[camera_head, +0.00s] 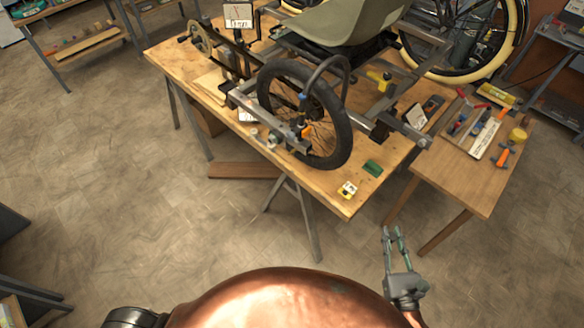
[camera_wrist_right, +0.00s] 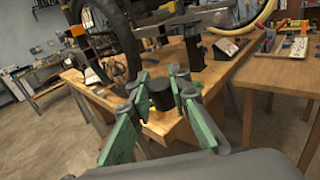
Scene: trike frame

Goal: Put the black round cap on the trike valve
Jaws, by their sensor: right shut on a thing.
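My right gripper (camera_head: 393,236) is in front of the workbench, above the floor, below its right corner. In the right wrist view its green fingers (camera_wrist_right: 162,82) are shut on the black round cap (camera_wrist_right: 161,95), a short dark cylinder between the tips. The cap is too small to make out in the head view. The trike wheel (camera_head: 342,142) with its black tyre stands at the front of the bench; the tyre also shows in the right wrist view (camera_wrist_right: 128,40), beyond and left of the cap. I cannot make out the valve. My left gripper is not in view.
A side table (camera_head: 465,190) with tools stands at the right. The floor left of the bench is clear.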

